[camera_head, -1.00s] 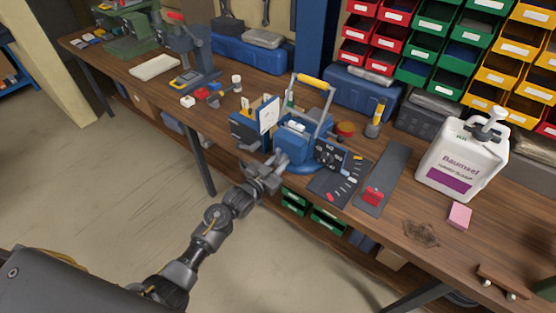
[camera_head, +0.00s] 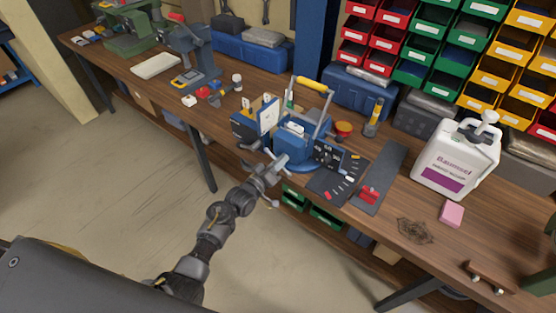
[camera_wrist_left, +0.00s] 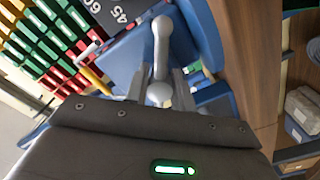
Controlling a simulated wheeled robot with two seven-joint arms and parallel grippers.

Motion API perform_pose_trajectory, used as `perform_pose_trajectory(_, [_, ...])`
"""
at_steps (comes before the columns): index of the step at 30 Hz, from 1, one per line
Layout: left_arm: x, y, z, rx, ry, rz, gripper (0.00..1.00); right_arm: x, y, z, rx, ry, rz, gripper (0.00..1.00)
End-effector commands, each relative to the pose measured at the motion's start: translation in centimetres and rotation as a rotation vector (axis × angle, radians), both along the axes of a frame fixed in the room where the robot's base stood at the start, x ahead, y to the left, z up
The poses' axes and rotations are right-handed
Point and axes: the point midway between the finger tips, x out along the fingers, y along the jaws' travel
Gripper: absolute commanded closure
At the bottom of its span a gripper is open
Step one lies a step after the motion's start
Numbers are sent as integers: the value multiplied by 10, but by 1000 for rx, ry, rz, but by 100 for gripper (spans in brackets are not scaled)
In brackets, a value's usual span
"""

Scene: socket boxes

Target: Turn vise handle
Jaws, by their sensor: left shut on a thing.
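The blue vise (camera_head: 297,150) stands at the front edge of the wooden workbench. Its grey metal handle, a bar with a round knob (camera_wrist_left: 160,94) at its end, shows in the left wrist view. My left gripper (camera_head: 272,170) is at the front of the vise. In the left wrist view the gripper (camera_wrist_left: 160,88) is shut on the handle, with a finger on each side of the bar near the knob. In the head view the gripper hides part of the handle. My right gripper is not in view.
A dark panel with small parts (camera_head: 337,182) lies right of the vise, then a grey strip mat (camera_head: 383,175). A white jug (camera_head: 455,160) and a pink block (camera_head: 451,213) are further right. Colored bins line the back.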

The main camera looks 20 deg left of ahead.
Motion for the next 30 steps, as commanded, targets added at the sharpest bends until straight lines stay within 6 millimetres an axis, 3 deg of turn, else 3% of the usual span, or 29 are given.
perform_pose_trajectory(15, [3,-1,7,-397,149,0,98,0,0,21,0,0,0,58])
perform_pose_trajectory(30, [3,-1,7,-542,202,-2,98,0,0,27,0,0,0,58])
